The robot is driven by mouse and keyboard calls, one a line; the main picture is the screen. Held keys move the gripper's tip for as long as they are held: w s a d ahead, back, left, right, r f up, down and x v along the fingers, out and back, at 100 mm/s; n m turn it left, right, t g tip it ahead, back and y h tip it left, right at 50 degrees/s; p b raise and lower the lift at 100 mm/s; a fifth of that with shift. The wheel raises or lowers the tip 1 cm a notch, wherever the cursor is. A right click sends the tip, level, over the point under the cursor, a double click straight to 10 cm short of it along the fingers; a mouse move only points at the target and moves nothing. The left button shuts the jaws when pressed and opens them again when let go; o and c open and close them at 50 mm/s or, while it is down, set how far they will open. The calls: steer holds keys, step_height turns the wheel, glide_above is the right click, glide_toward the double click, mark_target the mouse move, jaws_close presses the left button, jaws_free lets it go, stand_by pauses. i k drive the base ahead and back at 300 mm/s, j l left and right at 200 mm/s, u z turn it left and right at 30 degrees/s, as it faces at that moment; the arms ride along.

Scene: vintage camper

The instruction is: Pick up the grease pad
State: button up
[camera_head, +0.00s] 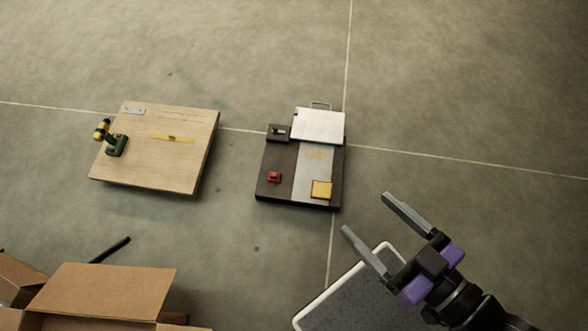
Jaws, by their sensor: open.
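A small square yellow pad (321,190) with a reddish-orange edge lies at the front right corner of a dark board (277,156); it looks like the grease pad. It rests at the end of a light grey strip on that board. My gripper (364,213) is at the lower right, with its two grey fingers spread wide and nothing between them. The gripper is to the right of and nearer than the pad, and apart from it. Nothing covers the pad.
A wooden board (155,170) with a drill (115,146) lies left. An open cardboard box (102,292) is lower left. A white-rimmed grey panel (345,301) lies below my gripper.

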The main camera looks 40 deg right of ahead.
mark_target(274, 178)
steer(key=k+l, duration=0.2)
steer(key=i+j, duration=0.75)
steer(key=i, duration=0.2)
steer(key=i+j+u, duration=0.1)
steer(key=i+j, duration=0.25)
steer(key=i, duration=0.1)
